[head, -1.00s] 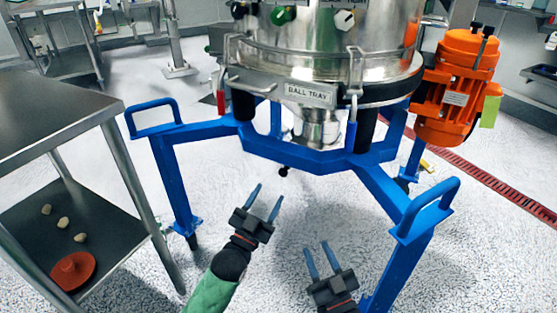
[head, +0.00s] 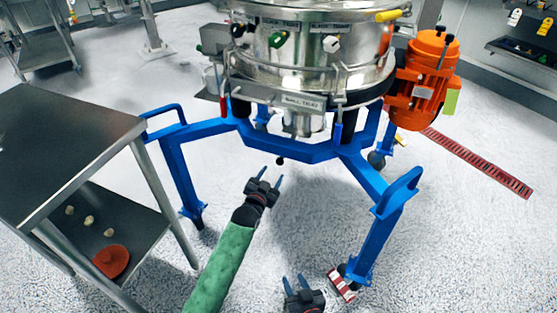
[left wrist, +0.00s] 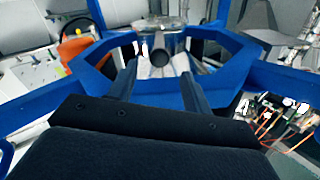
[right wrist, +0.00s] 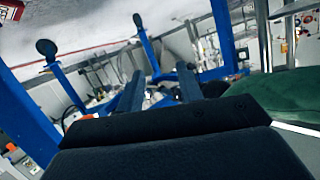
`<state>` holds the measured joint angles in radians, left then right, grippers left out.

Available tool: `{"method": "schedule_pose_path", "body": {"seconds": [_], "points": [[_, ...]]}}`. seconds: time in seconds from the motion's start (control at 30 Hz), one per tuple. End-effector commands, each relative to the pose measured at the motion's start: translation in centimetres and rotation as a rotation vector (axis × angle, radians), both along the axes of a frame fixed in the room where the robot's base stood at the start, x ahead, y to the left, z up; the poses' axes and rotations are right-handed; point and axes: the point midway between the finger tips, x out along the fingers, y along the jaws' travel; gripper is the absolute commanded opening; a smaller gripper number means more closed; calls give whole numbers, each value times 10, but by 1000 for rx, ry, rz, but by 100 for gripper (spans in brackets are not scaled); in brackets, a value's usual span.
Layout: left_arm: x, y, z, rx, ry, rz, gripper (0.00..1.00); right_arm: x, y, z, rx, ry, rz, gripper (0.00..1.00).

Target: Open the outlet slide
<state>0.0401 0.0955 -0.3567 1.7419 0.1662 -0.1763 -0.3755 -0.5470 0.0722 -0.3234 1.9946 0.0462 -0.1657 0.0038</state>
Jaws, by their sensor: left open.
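The steel sifter (head: 285,75) stands in a blue frame (head: 290,152). Its steel outlet (head: 311,125) hangs below the body. A small black knob (head: 280,161) shows just under the frame's front bar; the rest of the outlet slide is hidden. My left gripper (head: 266,178) is open and empty, just short of the knob and slightly below it in the picture. In the left wrist view, a dark round shape (left wrist: 160,58) shows between the fingers in front of the outlet; I cannot tell whether it is the knob. My right gripper (head: 293,283) is open and empty, low in the head view.
A steel table (head: 60,140) with a lower shelf stands at the left; the shelf holds an orange-red round object (head: 111,261) and several pale lumps. An orange motor (head: 422,80) sits at the sifter's right. A blue leg (head: 372,240) stands right of my right gripper.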

Motion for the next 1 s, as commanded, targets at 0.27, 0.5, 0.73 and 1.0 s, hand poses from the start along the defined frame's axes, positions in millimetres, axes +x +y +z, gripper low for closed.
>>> {"method": "schedule_pose_path", "body": {"seconds": [0.27,0.5,0.73,1.0], "points": [[31,-13,0,-2,-1,-1,49,15,1,36,24,-115,-9,36],[57,-23,0,-1,-3,-1,49,25,2,69,47,-216,-17,36],[67,-27,0,-1,-2,-1,49,28,2,84,58,-262,-20,36],[68,-28,0,-1,-2,-1,49,28,2,86,60,-267,-21,36]]}}
